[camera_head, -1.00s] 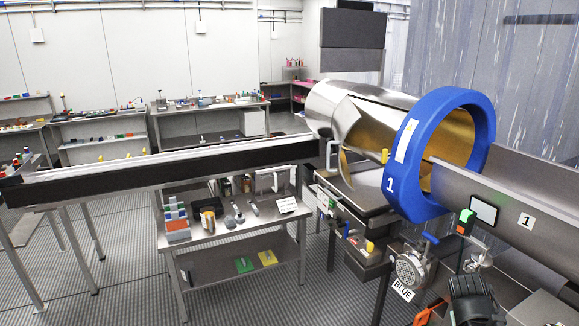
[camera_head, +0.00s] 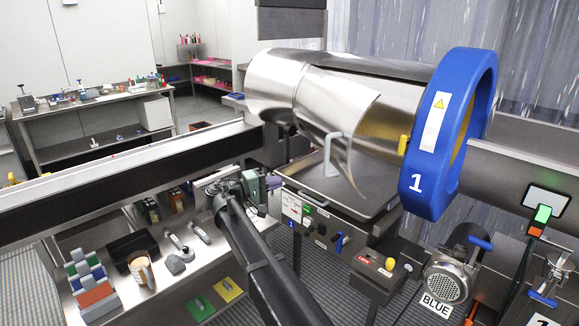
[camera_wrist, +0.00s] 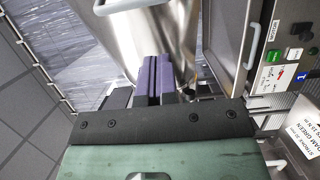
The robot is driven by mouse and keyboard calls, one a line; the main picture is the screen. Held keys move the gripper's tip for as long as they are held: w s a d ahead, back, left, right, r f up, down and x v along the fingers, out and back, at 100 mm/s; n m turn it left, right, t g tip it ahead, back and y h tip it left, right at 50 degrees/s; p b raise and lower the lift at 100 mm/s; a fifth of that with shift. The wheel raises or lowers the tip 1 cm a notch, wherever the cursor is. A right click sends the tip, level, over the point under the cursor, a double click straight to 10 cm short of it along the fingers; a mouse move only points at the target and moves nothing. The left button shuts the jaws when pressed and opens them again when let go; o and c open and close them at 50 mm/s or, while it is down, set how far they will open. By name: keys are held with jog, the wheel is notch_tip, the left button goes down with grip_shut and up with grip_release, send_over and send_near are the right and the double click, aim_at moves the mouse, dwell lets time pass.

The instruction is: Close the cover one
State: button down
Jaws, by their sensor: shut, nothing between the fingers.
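Drum one (camera_head: 400,100) is a shiny metal cylinder with a blue ring marked 1 (camera_head: 415,182). Its curved metal cover (camera_head: 340,105) hangs out from the drum's near side, with a gap to the brassy wall at its right; it looks open. A pale grey handle (camera_head: 331,158) shows by its lower part. My gripper (camera_head: 273,182), with a green body and purple fingers, is left of the handle and apart from it. In the wrist view the fingers (camera_wrist: 154,78) are shut and empty, in front of curved bare metal (camera_wrist: 178,35). Contact with the metal cannot be judged.
A control panel (camera_head: 310,222) with buttons lies below the drum, close to my gripper. A motor labelled BLUE (camera_head: 447,280) stands at lower right. A steel table (camera_head: 120,300) with tools and boxes is at lower left, beneath a long dark rail (camera_head: 110,180).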

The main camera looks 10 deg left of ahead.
jog(key=s+x, duration=0.1)
jog(key=x, duration=1.3)
jog(key=shift+w+d, duration=0.25)
jog(key=shift+d, duration=0.3)
